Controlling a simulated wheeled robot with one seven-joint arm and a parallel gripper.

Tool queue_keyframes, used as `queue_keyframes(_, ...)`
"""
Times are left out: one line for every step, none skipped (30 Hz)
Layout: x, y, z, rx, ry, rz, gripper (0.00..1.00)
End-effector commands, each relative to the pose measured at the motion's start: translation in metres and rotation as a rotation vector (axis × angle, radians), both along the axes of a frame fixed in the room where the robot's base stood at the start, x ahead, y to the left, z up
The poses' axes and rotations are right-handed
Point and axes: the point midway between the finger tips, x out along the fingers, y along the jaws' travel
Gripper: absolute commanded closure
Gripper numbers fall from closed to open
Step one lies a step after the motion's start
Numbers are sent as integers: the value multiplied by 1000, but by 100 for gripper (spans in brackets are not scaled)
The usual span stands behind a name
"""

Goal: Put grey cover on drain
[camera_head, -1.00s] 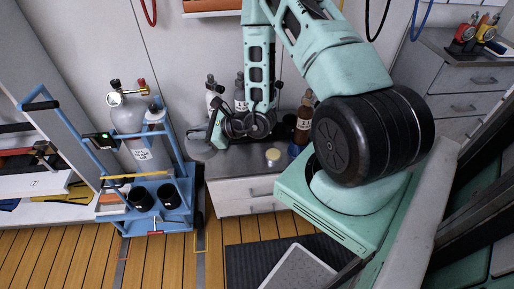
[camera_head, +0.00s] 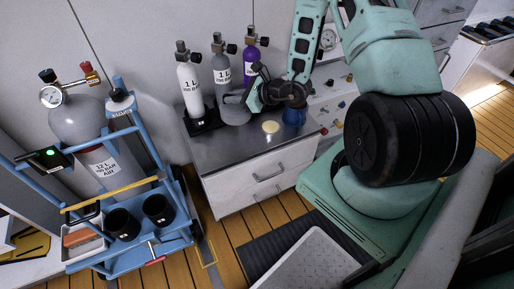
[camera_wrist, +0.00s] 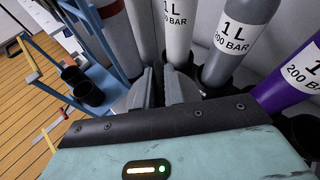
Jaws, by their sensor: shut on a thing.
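My gripper (camera_head: 254,96) is above the metal counter, in front of the small gas cylinders. It is shut on a grey round cover (camera_head: 234,108), which hangs off its left side in the head view. In the wrist view my gripper's fingers (camera_wrist: 164,76) point at the cylinders, and grey parts show between and beside them; I cannot clearly separate cover from finger there. No drain can be made out for certain. A pale yellow disc (camera_head: 270,127) lies on the counter top, below and right of the cover.
White (camera_head: 190,88), grey (camera_head: 221,68) and purple (camera_head: 250,62) cylinders stand at the counter's back. A blue container (camera_head: 294,116) stands right of the disc. A blue trolley (camera_head: 135,262) with a large grey cylinder (camera_head: 85,125) is at left. The counter's front (camera_head: 205,150) is clear.

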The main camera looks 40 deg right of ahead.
Motion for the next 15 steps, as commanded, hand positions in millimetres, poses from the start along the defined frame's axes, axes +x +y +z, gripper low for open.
queue_keyframes(3,-6,-24,-1,-2,-4,100)
queue_keyframes(4,-9,-28,1,-1,-7,100)
queue_keyframes(6,-13,-34,2,2,-10,100)
queue_keyframes(7,-16,-38,3,5,-12,100)
queue_keyframes(7,-18,-41,5,6,-14,100)
queue_keyframes(8,-21,-45,6,8,-16,100)
queue_keyframes(9,-22,-47,6,9,-17,100)
queue_keyframes(9,-24,-49,7,10,-18,100)
queue_keyframes(9,-26,-50,8,12,-20,100)
queue_keyframes(10,-27,-51,8,13,-21,100)
queue_keyframes(10,-27,-53,8,14,-22,100)
queue_keyframes(10,-28,-56,9,16,-23,100)
queue_keyframes(10,-28,-60,10,17,-23,100)
queue_keyframes(10,-28,-65,11,18,-23,100)
queue_keyframes(10,-28,-73,11,18,-23,100)
